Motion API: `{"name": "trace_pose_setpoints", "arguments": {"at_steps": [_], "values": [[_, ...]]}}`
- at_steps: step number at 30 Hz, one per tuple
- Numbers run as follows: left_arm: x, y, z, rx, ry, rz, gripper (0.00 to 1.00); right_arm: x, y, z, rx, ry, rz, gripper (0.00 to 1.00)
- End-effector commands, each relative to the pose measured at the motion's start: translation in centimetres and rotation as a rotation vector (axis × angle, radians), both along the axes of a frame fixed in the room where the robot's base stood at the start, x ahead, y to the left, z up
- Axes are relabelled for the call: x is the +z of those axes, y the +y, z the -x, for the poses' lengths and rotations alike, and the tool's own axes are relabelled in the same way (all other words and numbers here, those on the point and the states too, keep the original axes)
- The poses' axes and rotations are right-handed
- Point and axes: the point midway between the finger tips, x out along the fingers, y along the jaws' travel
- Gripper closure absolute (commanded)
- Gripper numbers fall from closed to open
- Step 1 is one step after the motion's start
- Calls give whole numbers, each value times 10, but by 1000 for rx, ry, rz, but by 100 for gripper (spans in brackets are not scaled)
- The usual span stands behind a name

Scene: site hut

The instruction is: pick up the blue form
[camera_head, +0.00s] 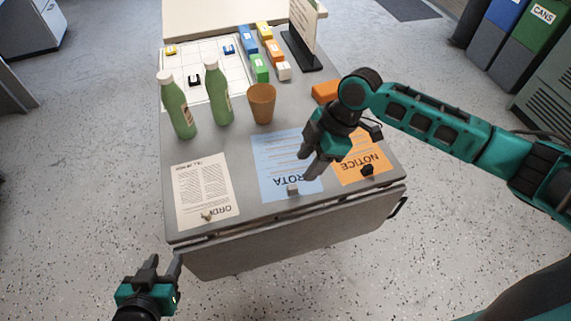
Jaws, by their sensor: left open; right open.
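The blue form (274,160), printed with the word ROTA, lies flat on the grey table near its front edge. A small grey block (292,189) sits on its front part. My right gripper (307,164) is open and empty over the right part of the form and hides some of it. I cannot tell how high it is above the paper. My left gripper (166,264) is open and empty, low at the left, off the front of the table.
A cream sheet (200,185) lies left of the form, an orange notice (362,167) right. Two green bottles (177,108) (218,97) and an orange cup (262,103) stand behind. Coloured blocks (260,68), a gridded board (205,60) and an upright sign (304,30) are farther back.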

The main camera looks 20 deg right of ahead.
Motion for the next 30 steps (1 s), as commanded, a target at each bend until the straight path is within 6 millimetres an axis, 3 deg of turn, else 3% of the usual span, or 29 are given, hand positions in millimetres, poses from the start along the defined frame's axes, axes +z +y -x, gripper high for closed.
{"name": "trace_pose_setpoints", "arguments": {"at_steps": [18, 27, 30], "values": [[-5, 0, -1, 1, -1, 0, 57, -69, 29, 4, -1, 0, -1, 51], [-5, 0, -1, 1, -1, 0, 57, -74, 31, 4, 0, -2, 0, 51], [-5, 0, -1, 1, -1, 0, 57, -74, 31, 4, 0, -2, 0, 59]]}}
